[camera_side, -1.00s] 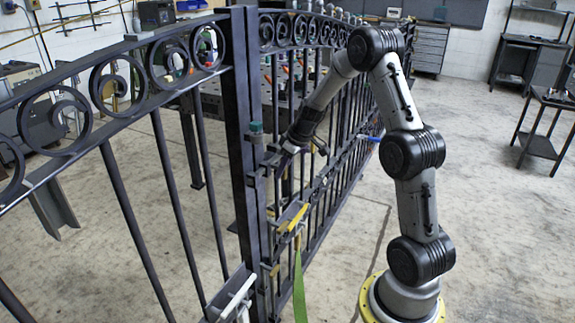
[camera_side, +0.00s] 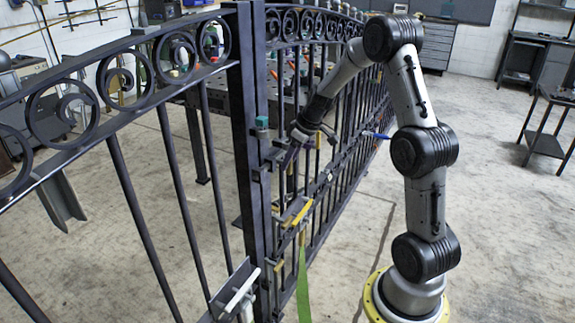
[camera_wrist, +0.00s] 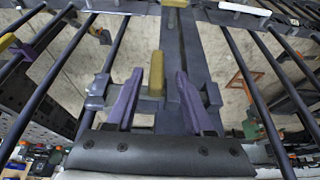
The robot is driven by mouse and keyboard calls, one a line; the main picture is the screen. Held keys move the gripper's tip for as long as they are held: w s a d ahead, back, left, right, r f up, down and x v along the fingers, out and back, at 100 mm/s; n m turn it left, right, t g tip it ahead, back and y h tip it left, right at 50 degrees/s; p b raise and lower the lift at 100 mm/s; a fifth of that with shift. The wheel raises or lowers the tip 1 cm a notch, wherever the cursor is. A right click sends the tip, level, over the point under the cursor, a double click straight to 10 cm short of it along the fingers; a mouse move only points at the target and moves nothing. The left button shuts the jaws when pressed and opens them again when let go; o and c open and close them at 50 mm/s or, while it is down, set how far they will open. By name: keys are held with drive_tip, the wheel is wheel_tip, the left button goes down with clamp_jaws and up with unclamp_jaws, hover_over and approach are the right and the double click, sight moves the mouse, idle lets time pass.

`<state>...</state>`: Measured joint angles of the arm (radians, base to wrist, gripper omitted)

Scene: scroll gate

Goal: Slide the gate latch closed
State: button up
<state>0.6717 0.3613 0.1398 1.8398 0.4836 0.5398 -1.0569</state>
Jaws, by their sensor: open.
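The black metal gate (camera_side: 170,165) runs across the side view, with a thick upright post (camera_side: 246,150) at its middle. My gripper (camera_side: 288,152) is at the upper latch (camera_side: 262,168) beside this post. In the wrist view my gripper (camera_wrist: 160,92) is open, with two purple fingers apart. A yellow latch handle (camera_wrist: 157,72) stands between the fingers, and I cannot tell if either finger touches it. The latch's grey bar (camera_wrist: 97,102) lies crosswise behind the fingers against the post (camera_wrist: 183,45). The latch's far end is partly hidden by my right finger.
Another latch with a yellow part (camera_side: 297,212) sits lower on the gate. A white-handled one (camera_side: 240,292) is lower still. A green strap (camera_side: 303,285) hangs beneath. Gate bars (camera_wrist: 250,85) flank my gripper.

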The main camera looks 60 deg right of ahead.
drive_tip(key=v, duration=1.1)
drive_tip(key=shift+a, duration=0.1)
drive_tip(key=s+a+r+n+t, duration=0.1)
drive_tip(key=s+a+r+n, duration=0.1)
drive_tip(key=a+r, duration=0.5)
drive_tip(key=s+a+r+n+t, duration=0.1)
drive_tip(key=a+r+n, duration=0.15)
drive_tip(key=a, duration=0.95)
drive_tip(key=s+a, duration=0.6)
drive_tip(key=s, duration=0.4)
drive_tip(key=s+f+m, duration=0.4)
drive_tip(key=s+f, duration=0.2)
drive_tip(key=s, duration=0.1)
drive_tip(key=shift+g, duration=0.4)
